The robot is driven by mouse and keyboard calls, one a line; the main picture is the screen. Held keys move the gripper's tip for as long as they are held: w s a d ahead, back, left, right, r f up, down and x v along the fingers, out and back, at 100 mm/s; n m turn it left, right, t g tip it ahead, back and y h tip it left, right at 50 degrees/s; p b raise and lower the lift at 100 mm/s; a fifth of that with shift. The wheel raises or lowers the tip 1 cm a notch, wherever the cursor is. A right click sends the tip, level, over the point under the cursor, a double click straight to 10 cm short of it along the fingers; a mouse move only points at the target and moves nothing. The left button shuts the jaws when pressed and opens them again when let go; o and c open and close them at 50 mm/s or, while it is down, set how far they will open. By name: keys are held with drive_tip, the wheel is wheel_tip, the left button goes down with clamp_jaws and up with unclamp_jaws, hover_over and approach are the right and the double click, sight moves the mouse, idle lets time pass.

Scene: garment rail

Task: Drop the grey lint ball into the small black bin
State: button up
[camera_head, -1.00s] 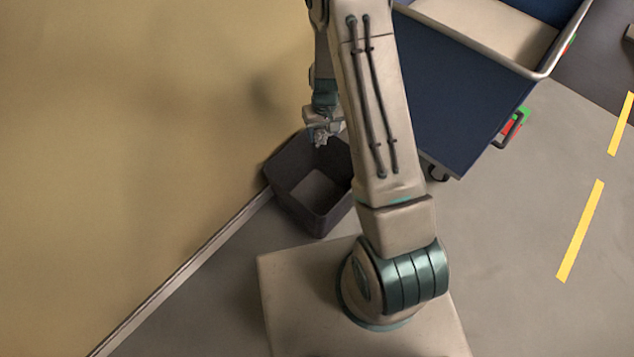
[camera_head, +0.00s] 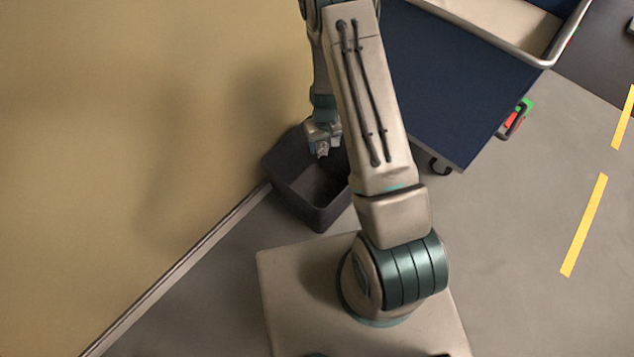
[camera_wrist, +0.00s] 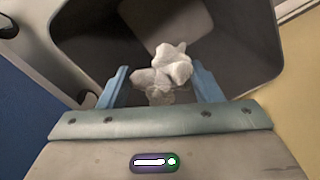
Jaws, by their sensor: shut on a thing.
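The small black bin (camera_head: 296,190) stands on the floor against the yellow wall, left of my arm in the head view. Its open top and inner walls fill the upper part of the wrist view (camera_wrist: 225,35). My gripper (camera_head: 322,150) is over the bin's opening, towards its far side, pointing down. In the wrist view, my gripper (camera_wrist: 162,85) is shut on the grey lint ball (camera_wrist: 172,66), a pale lumpy wad between its two blue fingers. The lint ball also shows small at the fingertips in the head view (camera_head: 323,149). My upper arm hides part of the bin's right side.
A blue cart (camera_head: 445,90) with a metal rail stands right of my arm, close to the bin. The yellow wall (camera_head: 120,130) with its skirting runs along the left. Grey floor (camera_head: 510,230) with yellow dashes is clear at the right.

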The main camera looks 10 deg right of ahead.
drive_tip(key=o, duration=1)
drive_tip(key=shift+r, duration=0.1)
wheel_tip(320, 180, up, 14)
drive_tip(key=p, duration=0.4)
drive_tip(key=shift+f, duration=0.2)
drive_tip(key=s+r+t+p, duration=0.1)
drive_tip(key=s+r+p, duration=0.6)
drive_tip(key=r, duration=1)
drive_tip(key=s+r+m+t+p, duration=0.1)
drive_tip(key=s+r+p, duration=0.5)
drive_tip(key=r, duration=1.1)
drive_tip(key=s+r+p, duration=0.7)
drive_tip(key=r+p, duration=0.4)
drive_tip(key=r, duration=0.6)
drive_tip(key=shift+s+a+r+t, duration=0.15)
drive_tip(key=shift+s+r+t, duration=0.1)
drive_tip(key=shift+s+t, duration=0.15)
